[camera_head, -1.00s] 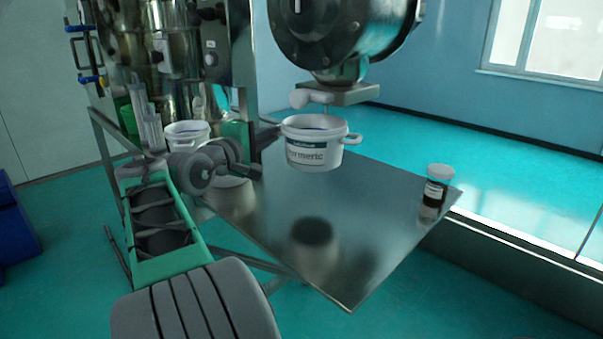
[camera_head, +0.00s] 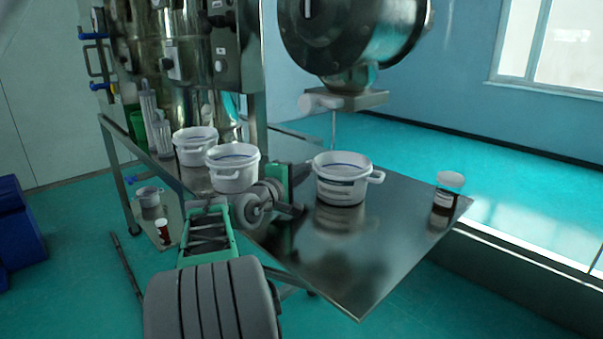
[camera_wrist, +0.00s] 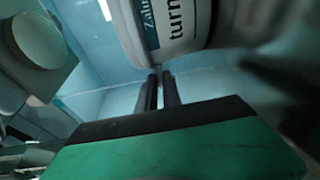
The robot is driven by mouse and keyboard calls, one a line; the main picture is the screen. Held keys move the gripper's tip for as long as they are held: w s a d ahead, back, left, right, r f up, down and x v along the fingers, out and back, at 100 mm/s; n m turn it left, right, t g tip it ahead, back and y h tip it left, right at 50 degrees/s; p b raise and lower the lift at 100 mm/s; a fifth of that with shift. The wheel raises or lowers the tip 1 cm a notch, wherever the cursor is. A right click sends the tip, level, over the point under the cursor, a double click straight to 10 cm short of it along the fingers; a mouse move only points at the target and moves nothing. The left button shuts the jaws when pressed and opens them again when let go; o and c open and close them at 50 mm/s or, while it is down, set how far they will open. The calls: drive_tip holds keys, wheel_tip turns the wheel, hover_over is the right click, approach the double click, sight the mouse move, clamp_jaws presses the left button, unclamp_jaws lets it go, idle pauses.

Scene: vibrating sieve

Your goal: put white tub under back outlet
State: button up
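In the wrist view the narrow fingers (camera_wrist: 161,88) meet the edge of the labelled tub (camera_wrist: 165,30). Two more white tubs, one farther (camera_head: 195,146) and one nearer (camera_head: 233,169), stand left, by the steel sieve (camera_head: 172,65). Which outlet is the back one I cannot tell.
A dark drum (camera_head: 350,35) with an outlet valve (camera_head: 345,99) hangs above and behind the tub. A brown jar with a white lid (camera_head: 447,193) stands near the right edge of the steel table (camera_head: 360,270). Clear cylinders (camera_head: 155,125) stand at the left.

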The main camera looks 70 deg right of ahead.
drive_tip(key=o, duration=0.5)
drive_tip(key=shift+c, duration=0.2)
drive_tip(key=shift+r, duration=0.1)
drive_tip(key=a, duration=0.3)
drive_tip(key=w+a, duration=0.1)
drive_tip(key=a, duration=0.7)
drive_tip(key=shift+w+r, duration=0.3)
drive_tip(key=shift+a, duration=0.5)
